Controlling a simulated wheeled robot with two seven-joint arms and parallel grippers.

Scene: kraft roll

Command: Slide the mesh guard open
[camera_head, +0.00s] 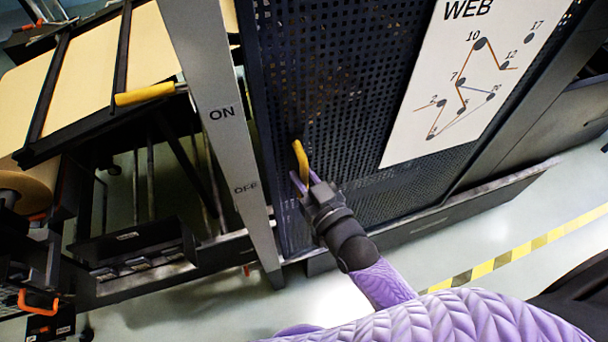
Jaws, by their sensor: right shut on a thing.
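The mesh guard (325,75) is a dark perforated panel in the upper middle of the head view. It stands just right of a grey post (210,80) marked ON and OFF. A yellow handle (300,158) stands upright near the guard's left edge. My right gripper (304,182) is shut on this yellow handle, with its fingers around the lower part. My right arm reaches up to it from the bottom right. My left gripper is not in view.
A white WEB diagram sheet (425,120) covers part of the panel. A yellow lever (145,94) sticks out left of the post. A machine with kraft paper (95,65) stands at left. Yellow-black floor tape (510,256) runs at right, with clear floor around it.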

